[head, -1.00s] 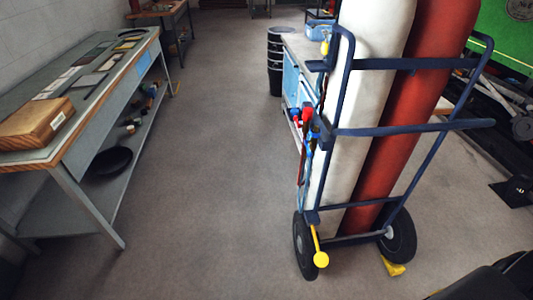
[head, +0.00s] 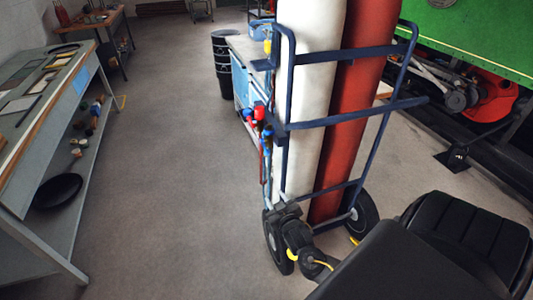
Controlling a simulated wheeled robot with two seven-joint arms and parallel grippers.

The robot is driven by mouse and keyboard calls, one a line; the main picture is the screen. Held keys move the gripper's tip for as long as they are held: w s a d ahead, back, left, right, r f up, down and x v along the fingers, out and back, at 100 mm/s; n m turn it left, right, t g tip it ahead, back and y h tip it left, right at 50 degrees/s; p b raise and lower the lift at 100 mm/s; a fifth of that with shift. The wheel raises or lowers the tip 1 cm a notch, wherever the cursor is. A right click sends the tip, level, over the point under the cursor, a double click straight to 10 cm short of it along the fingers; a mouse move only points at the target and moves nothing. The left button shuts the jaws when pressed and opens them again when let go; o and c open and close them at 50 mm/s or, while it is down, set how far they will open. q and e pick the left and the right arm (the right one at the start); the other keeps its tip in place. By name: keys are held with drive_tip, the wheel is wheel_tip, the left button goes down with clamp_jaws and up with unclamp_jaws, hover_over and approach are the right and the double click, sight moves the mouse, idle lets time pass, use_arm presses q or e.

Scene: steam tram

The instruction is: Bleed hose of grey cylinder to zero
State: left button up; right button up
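The grey cylinder (head: 305,100) is pale, almost white. It stands on a blue hand trolley (head: 350,125) beside a red cylinder (head: 352,100); its top is out of view. Red and blue fittings (head: 259,113) with hoses (head: 266,165) hang at the trolley's left side. My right gripper (head: 283,208) is low in front of the trolley, near its left wheel, below the hoses and apart from the fittings. It is small and dark, so I cannot tell whether its fingers are open. My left gripper is out of view.
A workbench (head: 40,120) with a lower shelf stands at the left. A green locomotive (head: 470,40) is at the right. The floor between bench and trolley is clear.

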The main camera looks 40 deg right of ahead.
drive_tip(key=m+t+h, duration=0.1)
drive_tip(key=m+t, duration=0.1)
approach(267, 151)
drive_tip(key=x, duration=0.3)
drive_tip(key=p+x, duration=0.1)
drive_tip(key=x, duration=0.2)
drive_tip(key=p+x, duration=0.1)
drive_tip(key=x, duration=0.3)
drive_tip(key=shift+f, duration=0.4)
clamp_jaws()
drive_tip(key=shift+r+p, duration=0.2)
drive_tip(key=shift+p, duration=0.15)
drive_tip(key=r+g+p, duration=0.1)
drive_tip(key=g+p, duration=0.1)
drive_tip(key=p, duration=0.5)
drive_tip(key=shift+r+y, duration=0.3)
drive_tip(key=shift+y, duration=0.1)
drive_tip(key=shift+f+p, duration=0.2)
drive_tip(key=shift+p, duration=0.1)
